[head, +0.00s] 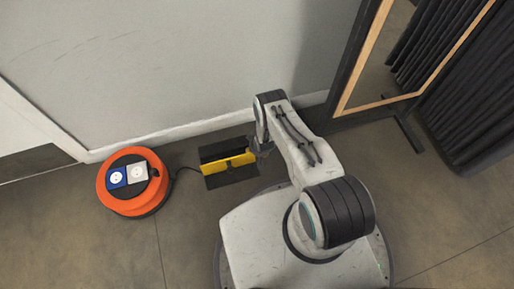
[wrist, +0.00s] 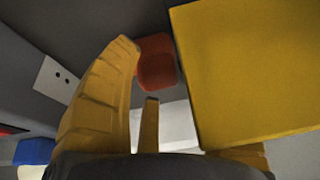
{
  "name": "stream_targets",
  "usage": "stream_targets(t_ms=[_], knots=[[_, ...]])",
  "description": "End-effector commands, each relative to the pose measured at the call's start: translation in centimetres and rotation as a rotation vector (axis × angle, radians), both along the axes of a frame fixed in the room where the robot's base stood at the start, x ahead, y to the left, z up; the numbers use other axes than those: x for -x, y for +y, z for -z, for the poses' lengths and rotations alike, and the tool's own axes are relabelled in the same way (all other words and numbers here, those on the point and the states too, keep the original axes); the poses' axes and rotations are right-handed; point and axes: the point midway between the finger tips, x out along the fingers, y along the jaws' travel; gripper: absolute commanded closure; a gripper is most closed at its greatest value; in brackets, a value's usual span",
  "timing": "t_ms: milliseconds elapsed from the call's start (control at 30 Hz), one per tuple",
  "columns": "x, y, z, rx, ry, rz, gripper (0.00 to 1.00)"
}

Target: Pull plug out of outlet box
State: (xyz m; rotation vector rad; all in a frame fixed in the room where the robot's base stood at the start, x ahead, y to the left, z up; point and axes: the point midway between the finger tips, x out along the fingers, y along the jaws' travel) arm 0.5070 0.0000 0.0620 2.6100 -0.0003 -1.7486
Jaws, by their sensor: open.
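A low black box with a yellow bar or lid across it (head: 228,161), which looks like the outlet box, sits on the floor by the wall. My gripper (head: 262,148) is small and dark at its right end. In the wrist view the gripper is open. Its ribbed yellow left finger shows clearly; the right one is mostly hidden. A large flat yellow panel (wrist: 250,70) fills the right side, close by. An orange-red block (wrist: 155,62), possibly the plug, lies beyond the fingers. Contact cannot be told.
An orange reel (head: 116,197) with blue and white sockets stands left, a black cable running from it to the box. The wall and white skirting (head: 170,137) are close behind. A framed mirror (head: 400,50) and dark curtain (head: 470,110) stand right. Floor at front left is clear.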

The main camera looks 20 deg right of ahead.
Motion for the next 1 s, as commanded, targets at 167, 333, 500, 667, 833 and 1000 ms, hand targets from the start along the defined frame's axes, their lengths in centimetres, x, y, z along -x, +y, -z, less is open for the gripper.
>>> stream_targets(t_ms=[167, 333, 500, 667, 833, 1000], knots=[[-0.1, 0.0, -0.1, 0.0, -0.002, 0.0, 0.39], [-0.1, 0.0, -0.1, 0.0, -0.002, 0.0, 0.39], [0.1, 0.0, -0.6, 0.0, -0.002, 0.0, 0.39], [0.5, 0.0, -1.8, 0.0, -0.002, 0.0, 0.39], [1.3, 0.0, -3.7, 0.0, -0.002, 0.0, 0.39], [2.2, 0.0, -5.8, 0.0, -0.003, 0.0, 0.39]])
